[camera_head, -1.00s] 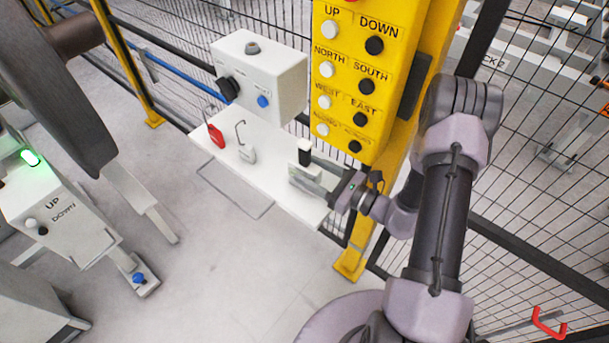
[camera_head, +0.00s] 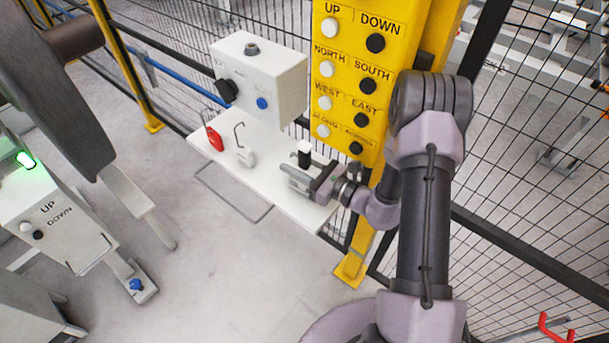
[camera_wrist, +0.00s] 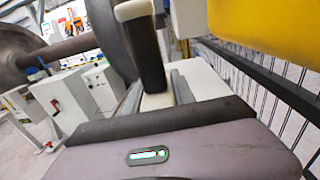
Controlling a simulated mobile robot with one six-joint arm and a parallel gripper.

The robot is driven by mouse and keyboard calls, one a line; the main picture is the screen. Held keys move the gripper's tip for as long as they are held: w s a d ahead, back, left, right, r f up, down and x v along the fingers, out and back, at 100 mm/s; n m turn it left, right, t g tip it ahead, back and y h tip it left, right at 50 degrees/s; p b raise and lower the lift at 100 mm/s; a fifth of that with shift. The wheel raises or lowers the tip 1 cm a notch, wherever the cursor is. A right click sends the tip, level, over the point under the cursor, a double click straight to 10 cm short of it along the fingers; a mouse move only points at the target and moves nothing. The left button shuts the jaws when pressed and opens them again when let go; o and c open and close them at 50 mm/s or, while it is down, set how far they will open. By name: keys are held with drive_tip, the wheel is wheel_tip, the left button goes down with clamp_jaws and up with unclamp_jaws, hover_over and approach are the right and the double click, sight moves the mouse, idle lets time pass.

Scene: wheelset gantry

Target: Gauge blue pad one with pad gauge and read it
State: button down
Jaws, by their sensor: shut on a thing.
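My gripper (camera_head: 302,172) is over the right part of the white shelf (camera_head: 262,193). It is shut on a small upright block with a black body and white top (camera_head: 304,153), which I take for the pad gauge. In the wrist view this block (camera_wrist: 149,55) stands between my two fingers; its lower end and any reading are hidden. A small blue part (camera_head: 136,284) sits on a grey bracket at the lower left, far from my gripper. I cannot tell whether it is blue pad one.
On the shelf are a red padlock-like item (camera_head: 214,139) and a pale block with a hooked wire (camera_head: 246,157). A white control box (camera_head: 270,75) stands behind. A yellow button panel (camera_head: 345,85) and mesh fence are close to my arm. A large wheel (camera_head: 60,90) is left.

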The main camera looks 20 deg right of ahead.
drive_tip(key=shift+r, duration=0.1)
drive_tip(key=shift+r+p, duration=0.3)
drive_tip(key=shift+r, duration=0.05)
drive_tip(key=shift+r+p, duration=0.4)
drive_tip(key=shift+r, duration=0.2)
drive_tip(key=p+v, duration=0.3)
drive_tip(key=v, duration=1.5)
drive_tip(key=shift+s+f+p, duration=0.15)
drive_tip(key=shift+f+p, duration=0.2)
